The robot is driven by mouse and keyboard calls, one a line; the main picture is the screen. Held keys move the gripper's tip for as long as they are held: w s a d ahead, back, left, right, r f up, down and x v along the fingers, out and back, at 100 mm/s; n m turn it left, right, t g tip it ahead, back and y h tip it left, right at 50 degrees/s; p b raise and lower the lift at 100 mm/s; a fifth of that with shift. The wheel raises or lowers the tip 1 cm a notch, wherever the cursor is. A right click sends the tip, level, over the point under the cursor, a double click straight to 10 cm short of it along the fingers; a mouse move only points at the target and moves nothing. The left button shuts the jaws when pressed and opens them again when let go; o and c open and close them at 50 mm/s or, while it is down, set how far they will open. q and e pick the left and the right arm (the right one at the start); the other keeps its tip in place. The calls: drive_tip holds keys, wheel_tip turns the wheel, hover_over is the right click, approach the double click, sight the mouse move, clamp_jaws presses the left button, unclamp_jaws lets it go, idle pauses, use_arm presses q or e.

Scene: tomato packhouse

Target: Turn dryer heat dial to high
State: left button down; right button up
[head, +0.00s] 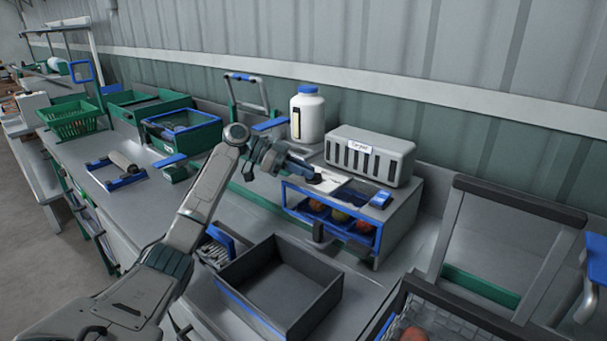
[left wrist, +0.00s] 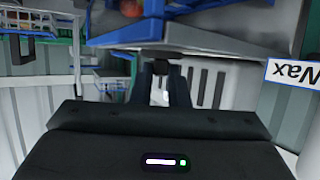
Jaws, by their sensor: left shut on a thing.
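A pale grey slotted unit (head: 372,152), which looks like the dryer, stands on a blue-edged cabinet; its small label is too small to read surely. My left gripper (head: 314,177) reaches in from the left, beside the unit's left front. It is shut on a small dark part that looks like the dial (left wrist: 168,56), seen just beyond the fingertips in the left wrist view. The gripper (left wrist: 163,88) covers much of it, so its setting cannot be read. Dark slots (left wrist: 205,88) show behind the fingers. My right gripper is not in view.
A white bottle with a blue cap (head: 308,115) stands left of the unit. Red and green tomatoes (head: 339,215) lie inside the blue-framed cabinet opening. An empty grey bin (head: 280,290) sits in front below. Green crates (head: 68,120) stand at the far left.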

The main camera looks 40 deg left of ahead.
use_arm(q)
drive_tip(key=shift+f+g, duration=0.1)
drive_tip(key=shift+g, duration=0.2)
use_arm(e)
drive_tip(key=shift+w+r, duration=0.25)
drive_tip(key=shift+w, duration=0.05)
use_arm(q)
drive_tip(key=c, duration=1.4)
unclamp_jaws()
drive_tip(key=shift+a, duration=0.1)
